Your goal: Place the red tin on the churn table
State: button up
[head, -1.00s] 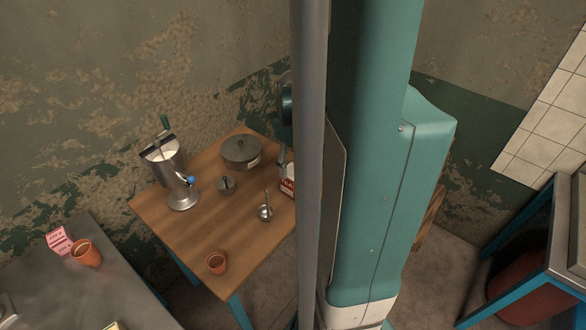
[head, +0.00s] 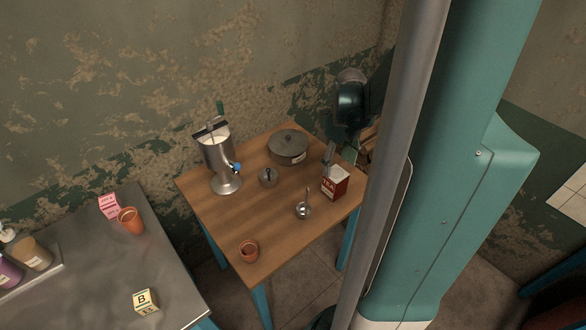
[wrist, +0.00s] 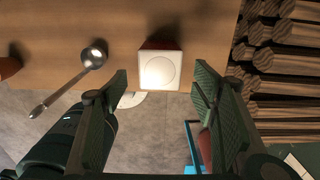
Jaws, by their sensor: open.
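The red tin (head: 335,185) has a pale lid and a dark label. It stands upright on the wooden churn table (head: 220,215), close to the right edge. The metal churn (head: 219,155) with a blue tap stands at the table's back left. In the wrist view I look down on the tin's pale square lid (wrist: 160,70) with its round ring. My gripper (wrist: 160,88) is open, its two dark fingers apart on either side of the lid with visible gaps. In the head view a grey finger shows just above the tin; most of my gripper is hidden.
Stacked logs (wrist: 285,60) lie to the right in the wrist view. A grey metal table (head: 90,270) is at left.

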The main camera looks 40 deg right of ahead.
jog(key=w+a+r+n+t+h, duration=0.1)
jog(key=w+a+r+n+t, duration=0.1)
jog(key=a+r+n, duration=0.5)
jog(key=w+a+r+n+t, duration=0.1)
jog(key=w+a+r+n, duration=0.15)
jog(key=a+n, duration=0.8)
jog(key=s+a+r+n+t, duration=0.2)
jog(key=a+r+n, duration=0.1)
jog(key=a+n, duration=0.6)
jog(key=s+a+r+n+t+y, duration=0.1)
jog(key=a+r+n, duration=0.3)
jog(key=a+n, duration=0.5)
jog(key=shift+s+a+t, duration=0.6)
jog(key=shift+s+a, duration=0.15)
jog(key=shift+s, duration=0.1)
